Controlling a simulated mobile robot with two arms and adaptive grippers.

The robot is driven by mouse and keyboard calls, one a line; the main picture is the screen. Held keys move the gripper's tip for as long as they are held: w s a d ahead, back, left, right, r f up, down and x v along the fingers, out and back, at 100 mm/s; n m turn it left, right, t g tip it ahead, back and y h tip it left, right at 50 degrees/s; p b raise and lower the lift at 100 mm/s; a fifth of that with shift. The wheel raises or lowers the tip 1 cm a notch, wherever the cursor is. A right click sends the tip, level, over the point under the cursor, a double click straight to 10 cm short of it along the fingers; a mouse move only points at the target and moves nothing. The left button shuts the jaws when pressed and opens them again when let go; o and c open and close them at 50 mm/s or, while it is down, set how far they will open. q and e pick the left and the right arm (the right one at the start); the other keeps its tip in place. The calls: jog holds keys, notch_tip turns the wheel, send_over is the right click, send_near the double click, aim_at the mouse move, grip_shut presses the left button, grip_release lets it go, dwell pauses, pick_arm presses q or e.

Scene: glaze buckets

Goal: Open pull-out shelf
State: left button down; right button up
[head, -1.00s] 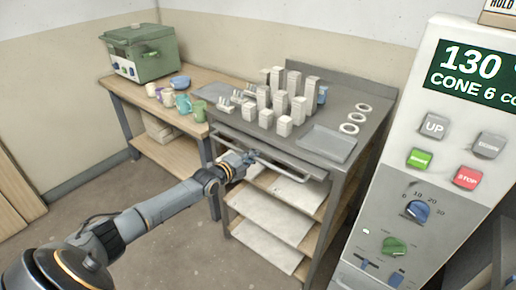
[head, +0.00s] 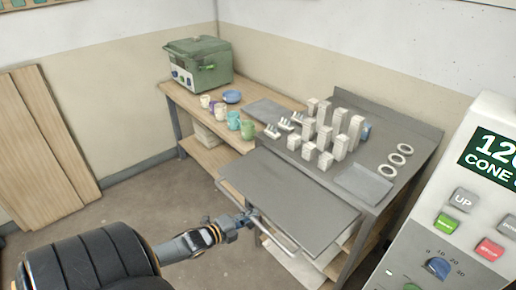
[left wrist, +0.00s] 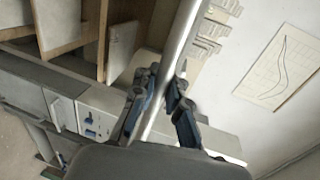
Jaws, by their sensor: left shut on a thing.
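The pull-out shelf (head: 290,194) is a flat grey panel that sticks out from under the grey metal table top. A bar handle (head: 278,235) runs along its front edge. In the left wrist view the handle (left wrist: 176,50) is a pale metal bar that passes between the two fingers of the gripper (left wrist: 160,95). My right gripper is in neither view.
Several white posts (head: 323,130), white rings (head: 388,170) and a grey tray (head: 366,184) are on the metal table (head: 404,120). Mugs (head: 234,120) and a green kiln-like box (head: 198,64) stand on the wooden bench. A control panel (head: 455,210) stands close at right.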

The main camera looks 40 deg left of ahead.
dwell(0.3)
pick_arm(q)
jog(key=c, duration=1.4)
grip_release()
jog(key=shift+o, duration=0.2)
jog(key=shift+s, duration=0.1)
jog(key=v, duration=1.2)
